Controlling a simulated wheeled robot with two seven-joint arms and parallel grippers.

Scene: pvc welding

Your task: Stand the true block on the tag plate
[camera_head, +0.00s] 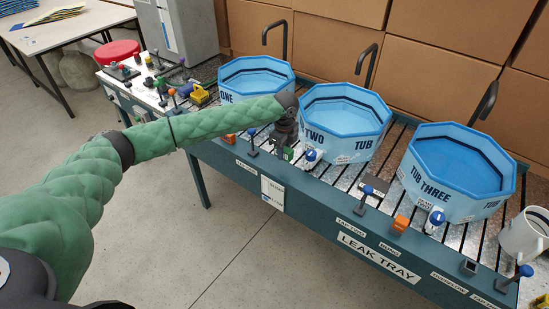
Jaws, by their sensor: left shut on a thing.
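My left gripper (286,142) hangs pointing down at the front edge of the bench, left of tub two. It is shut on a small green block (288,154), which is mostly hidden by the fingers. I cannot tell whether the block touches the bench. I cannot make out which block is the true one or which piece is the tag plate. My right gripper is out of view.
Blue tubs one (232,88), two (350,146) and three (438,192) stand on the slatted bench under dark taps. Blue-topped valves line its front edge, marked LEAK TRAY. A white mug (522,238) stands at the right. Small coloured parts crowd the left end.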

